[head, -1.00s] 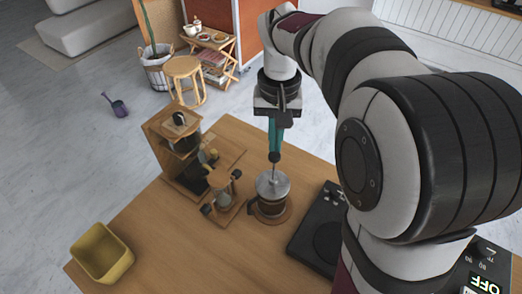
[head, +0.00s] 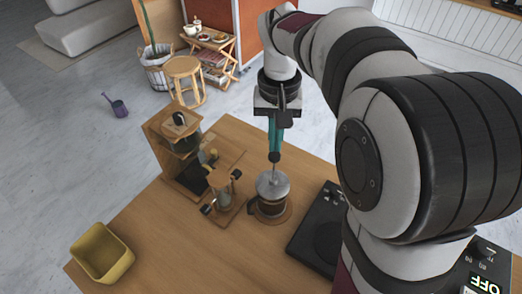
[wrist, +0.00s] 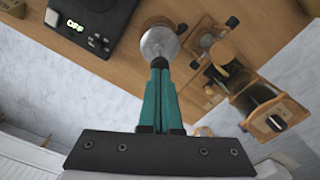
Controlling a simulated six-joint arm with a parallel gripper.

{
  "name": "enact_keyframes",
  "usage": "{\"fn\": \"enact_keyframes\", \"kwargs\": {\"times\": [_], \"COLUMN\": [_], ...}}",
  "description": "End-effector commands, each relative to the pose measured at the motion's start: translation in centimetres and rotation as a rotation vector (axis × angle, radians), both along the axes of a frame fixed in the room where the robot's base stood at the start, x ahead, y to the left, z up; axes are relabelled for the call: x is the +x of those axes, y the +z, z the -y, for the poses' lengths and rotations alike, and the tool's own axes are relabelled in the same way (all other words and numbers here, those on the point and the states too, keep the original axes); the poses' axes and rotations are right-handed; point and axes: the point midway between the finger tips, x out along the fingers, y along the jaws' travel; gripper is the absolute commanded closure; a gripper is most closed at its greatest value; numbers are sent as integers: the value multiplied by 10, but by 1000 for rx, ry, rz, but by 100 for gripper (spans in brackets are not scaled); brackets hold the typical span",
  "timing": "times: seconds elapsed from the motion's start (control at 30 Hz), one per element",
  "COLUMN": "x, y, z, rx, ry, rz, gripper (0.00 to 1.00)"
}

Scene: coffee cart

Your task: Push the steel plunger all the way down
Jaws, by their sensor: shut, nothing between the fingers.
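The French press (head: 271,203) stands upright on a round wooden coaster (head: 287,219). It has a steel lid (head: 273,185) and dark contents in its glass. The thin steel plunger rod rises from the lid to a black knob (head: 274,157), so the plunger stands raised. My gripper (head: 275,150) points down directly above the knob, its teal fingers shut with nothing between them. The fingertips look to be at or touching the knob's top; exact contact is unclear. In the wrist view the shut fingers (wrist: 159,63) hide the knob, with the steel lid (wrist: 159,43) beyond.
A black hot plate or scale (head: 318,238) sits close to the right of the press. A wooden stand with a small brewer (head: 224,195) is close on the left, with a wooden coffee machine (head: 172,150) behind. A yellow bin (head: 102,253) stands at the front left.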

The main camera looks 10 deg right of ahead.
Motion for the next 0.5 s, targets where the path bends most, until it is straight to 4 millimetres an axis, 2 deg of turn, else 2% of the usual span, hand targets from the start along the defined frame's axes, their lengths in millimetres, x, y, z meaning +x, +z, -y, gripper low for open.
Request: {"fn": "enact_keyframes", "kwargs": {"times": [0.5], "x": [0], "y": [-7], "z": [0], "rx": [0], "ry": [1], "rz": [-1], "gripper": [100]}}
